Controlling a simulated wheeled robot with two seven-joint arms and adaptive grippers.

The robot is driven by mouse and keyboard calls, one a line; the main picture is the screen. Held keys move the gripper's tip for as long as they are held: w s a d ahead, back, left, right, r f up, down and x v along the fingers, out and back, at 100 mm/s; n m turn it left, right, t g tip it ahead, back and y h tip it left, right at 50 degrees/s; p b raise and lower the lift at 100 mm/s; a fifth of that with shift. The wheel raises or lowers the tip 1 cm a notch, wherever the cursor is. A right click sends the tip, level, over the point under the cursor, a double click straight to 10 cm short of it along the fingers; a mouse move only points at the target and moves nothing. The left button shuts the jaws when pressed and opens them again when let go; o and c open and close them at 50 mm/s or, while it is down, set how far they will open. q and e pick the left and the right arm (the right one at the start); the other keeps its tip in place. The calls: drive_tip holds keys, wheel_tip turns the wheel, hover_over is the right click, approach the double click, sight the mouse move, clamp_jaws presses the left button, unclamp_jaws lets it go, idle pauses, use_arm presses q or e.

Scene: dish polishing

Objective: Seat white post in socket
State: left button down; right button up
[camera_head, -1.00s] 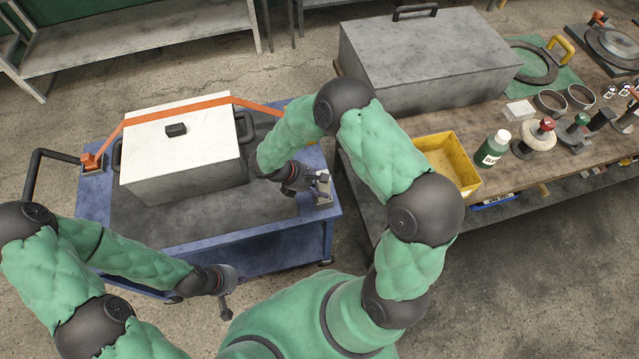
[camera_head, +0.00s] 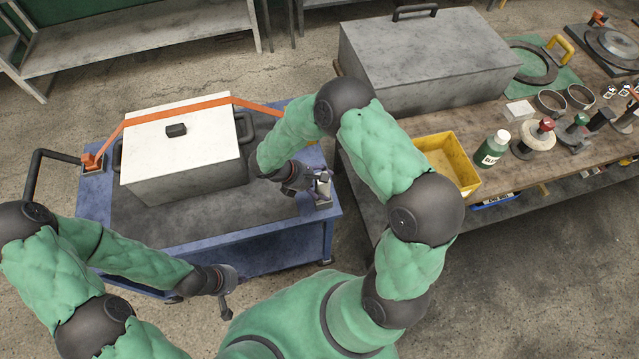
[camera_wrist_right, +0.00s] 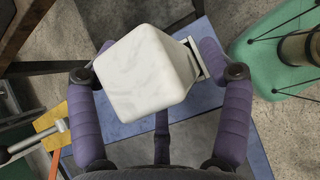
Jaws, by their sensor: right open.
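A white block-shaped post (camera_wrist_right: 145,70) fills the middle of the right wrist view, between the spread purple fingers of my right gripper (camera_wrist_right: 160,90). The fingers stand apart on either side of it. A grey metal bracket, apparently the socket (camera_wrist_right: 197,60), shows partly behind the post; how deep the post sits in it is hidden. In the head view my right gripper (camera_head: 322,180) is at the right corner of the blue cart (camera_head: 240,240), over a small metal fitting (camera_head: 323,200). My left gripper (camera_head: 226,306) hangs low before the cart; its jaws are too small to read.
A white-lidded box (camera_head: 200,155) stands on the cart under an orange strap (camera_head: 180,110). The wooden bench (camera_head: 530,185) at right carries a yellow bin (camera_head: 450,150), a green bottle (camera_head: 491,150) and a large grey case (camera_head: 430,65). Floor before the cart is clear.

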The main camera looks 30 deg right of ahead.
drive_tip(key=v, duration=1.2)
drive_tip(key=s+a+f+m+t+y, duration=0.1)
drive_tip(key=s+a+f+m+y, duration=0.2)
drive_tip(key=s+f+m+y, duration=0.2)
drive_tip(key=s+a+f+m+t+y, duration=0.1)
drive_tip(key=s+a+f+m+y, duration=0.2)
drive_tip(key=s+f+m+y, duration=0.3)
drive_tip(key=s+f+m, duration=0.3)
drive_tip(key=f+m, duration=0.3)
drive_tip(key=f, duration=0.1)
drive_tip(key=shift+a+m+y+p, duration=0.3)
drive_tip(key=shift+a, duration=0.05)
drive_tip(key=shift+f, duration=0.2)
wheel_tip(320, 180, down, 9)
drive_tip(key=b, duration=0.9)
drive_tip(key=shift+f, duration=0.2)
